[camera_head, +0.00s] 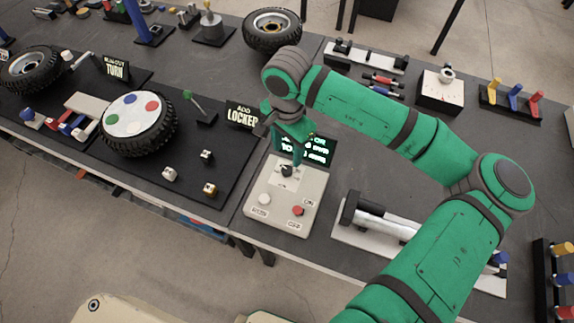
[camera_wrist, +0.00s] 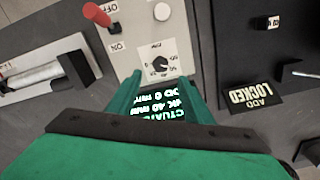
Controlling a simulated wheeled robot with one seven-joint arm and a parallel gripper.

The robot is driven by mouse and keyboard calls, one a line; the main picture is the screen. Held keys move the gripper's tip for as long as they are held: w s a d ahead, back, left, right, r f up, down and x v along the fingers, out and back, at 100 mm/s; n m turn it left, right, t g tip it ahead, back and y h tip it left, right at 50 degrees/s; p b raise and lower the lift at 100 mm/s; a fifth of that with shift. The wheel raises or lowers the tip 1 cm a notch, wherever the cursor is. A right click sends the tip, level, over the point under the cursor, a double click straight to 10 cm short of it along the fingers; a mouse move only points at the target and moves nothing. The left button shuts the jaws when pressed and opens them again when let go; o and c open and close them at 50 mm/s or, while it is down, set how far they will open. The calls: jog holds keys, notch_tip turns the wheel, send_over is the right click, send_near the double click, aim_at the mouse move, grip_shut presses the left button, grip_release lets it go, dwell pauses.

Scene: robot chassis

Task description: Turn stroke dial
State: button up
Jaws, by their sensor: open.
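The stroke dial is a small black knob (camera_head: 287,171) on a white plate, on a light grey control box (camera_head: 262,210). In the wrist view the dial (camera_wrist: 160,64) shows with marks around it, ahead of and between my fingertips. My green gripper (camera_head: 291,150) points down just above the dial. In the wrist view my gripper (camera_wrist: 157,82) is open, with one finger on each side of the dial's line. I cannot tell whether the fingers touch it. A black display (camera_head: 318,152) with green text stands behind the box, partly hidden by my gripper.
A sign reading "LOCKED" (camera_head: 243,115) stands at the back left. A wheel (camera_head: 138,124) on a black board lies left. A metal cylinder device (camera_head: 385,225) lies right of the box.

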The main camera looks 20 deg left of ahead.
aim_at(287, 170)
notch_tip(287, 170, down, 9)
jog(key=shift+r, duration=0.1)
dwell(0.3)
jog(key=c, duration=1.1)
